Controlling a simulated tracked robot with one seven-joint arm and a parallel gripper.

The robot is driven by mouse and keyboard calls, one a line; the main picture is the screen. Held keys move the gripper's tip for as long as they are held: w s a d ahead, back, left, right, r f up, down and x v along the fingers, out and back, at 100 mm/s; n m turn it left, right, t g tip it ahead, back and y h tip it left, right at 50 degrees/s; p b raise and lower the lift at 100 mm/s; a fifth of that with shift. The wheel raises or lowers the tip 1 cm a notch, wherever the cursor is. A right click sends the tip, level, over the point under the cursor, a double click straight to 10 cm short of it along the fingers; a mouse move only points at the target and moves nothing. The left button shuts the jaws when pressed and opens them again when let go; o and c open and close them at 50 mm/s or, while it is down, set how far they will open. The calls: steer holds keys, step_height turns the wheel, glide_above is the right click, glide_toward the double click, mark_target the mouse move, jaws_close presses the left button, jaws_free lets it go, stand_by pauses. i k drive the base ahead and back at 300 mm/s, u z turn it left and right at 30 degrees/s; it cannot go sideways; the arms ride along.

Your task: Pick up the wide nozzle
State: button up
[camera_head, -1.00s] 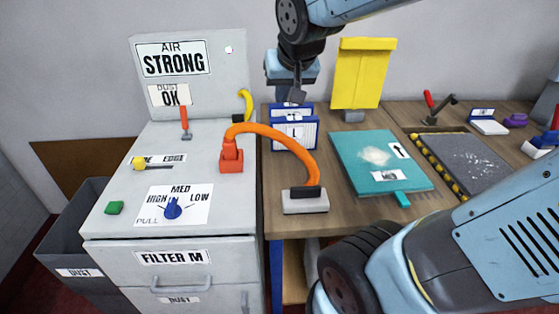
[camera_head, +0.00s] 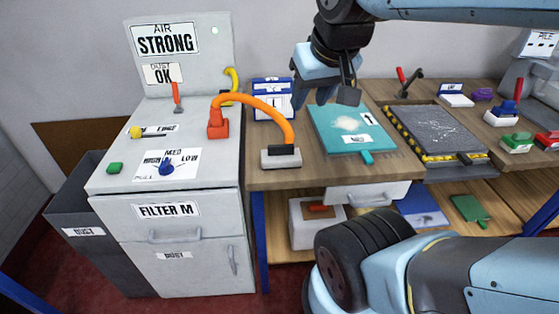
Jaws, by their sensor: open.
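What looks like the wide nozzle (camera_head: 281,162) is a flat grey block with a black collar, lying at the front left of the wooden bench. An orange hose (camera_head: 262,104) arches from its collar to a red fitting (camera_head: 218,126) on the grey cabinet. My gripper (camera_head: 328,97) hangs open and empty, pointing down, to the right of and above the nozzle.
The grey cabinet (camera_head: 150,230) stands left of the bench, with knobs on top. The bench (camera_head: 262,180) has some free room around the nozzle. A dark slab (camera_head: 450,130) with a striped edge lies farther right. My arm crosses the top and lower right.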

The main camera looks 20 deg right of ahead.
mark_target(283, 156)
steer(key=z, duration=2.1)
steer(key=k, duration=1.4)
steer(key=u, duration=0.45)
steer(key=i, duration=1)
steer(key=u, duration=0.1)
